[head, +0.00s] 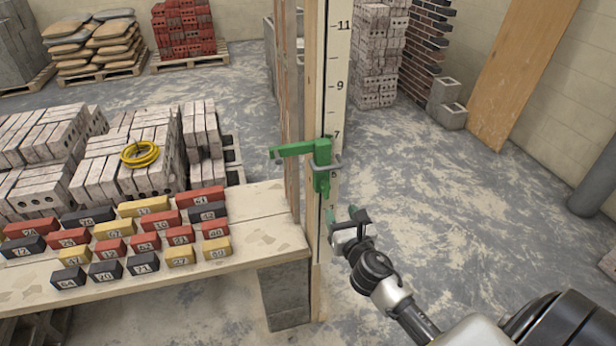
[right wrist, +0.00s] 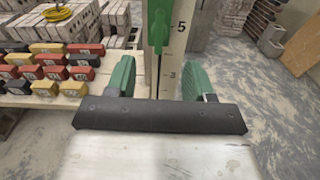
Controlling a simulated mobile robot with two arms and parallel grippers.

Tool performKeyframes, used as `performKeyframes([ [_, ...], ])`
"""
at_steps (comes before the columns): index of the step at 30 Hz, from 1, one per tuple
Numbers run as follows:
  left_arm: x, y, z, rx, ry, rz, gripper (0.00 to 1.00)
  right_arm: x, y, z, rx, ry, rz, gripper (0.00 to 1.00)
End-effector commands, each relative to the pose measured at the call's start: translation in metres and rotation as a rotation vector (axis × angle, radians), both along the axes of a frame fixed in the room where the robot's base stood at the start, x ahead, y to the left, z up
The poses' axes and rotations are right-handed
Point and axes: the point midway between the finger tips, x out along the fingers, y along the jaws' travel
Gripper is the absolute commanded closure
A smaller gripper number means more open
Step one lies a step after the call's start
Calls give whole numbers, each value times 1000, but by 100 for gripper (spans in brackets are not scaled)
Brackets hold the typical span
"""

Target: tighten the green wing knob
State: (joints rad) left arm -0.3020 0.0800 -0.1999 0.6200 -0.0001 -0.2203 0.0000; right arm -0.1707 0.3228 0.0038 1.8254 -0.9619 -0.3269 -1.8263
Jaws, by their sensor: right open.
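A green clamp (head: 322,152) sits on the upright numbered board, with an arm reaching left. A green piece hanging under its grey bracket looks like the wing knob (head: 322,183); its wings are too small to make out. In the right wrist view a green part of this fitting (right wrist: 158,28) shows at the top, beyond and between my fingers. My right gripper (head: 343,217) has green-tipped fingers. It is open and empty, below and slightly right of the knob and apart from it. The open fingers also show in the right wrist view (right wrist: 158,80). My left gripper is out of sight.
The numbered board (head: 336,70) stands on a timber post (head: 313,245). Left of it, a plank bench (head: 262,240) carries several numbered red, yellow and black blocks (head: 145,263). Brick stacks and a yellow hose coil (head: 140,154) lie behind.

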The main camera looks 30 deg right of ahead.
Motion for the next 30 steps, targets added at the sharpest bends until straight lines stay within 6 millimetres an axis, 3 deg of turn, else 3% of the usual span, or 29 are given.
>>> performKeyframes([
  [1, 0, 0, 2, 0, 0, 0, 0, 1, 0, 9, -33, -10, 0, 47],
  [5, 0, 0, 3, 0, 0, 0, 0, 12, -3, 13, -54, -16, -1, 47],
  [18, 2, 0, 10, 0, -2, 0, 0, 87, -21, 12, -46, -15, -1, 47],
  [24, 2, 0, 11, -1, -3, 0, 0, 103, -25, 11, -46, -14, 1, 47],
  [30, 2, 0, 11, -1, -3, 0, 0, 106, -25, 10, -46, -13, 1, 47],
])
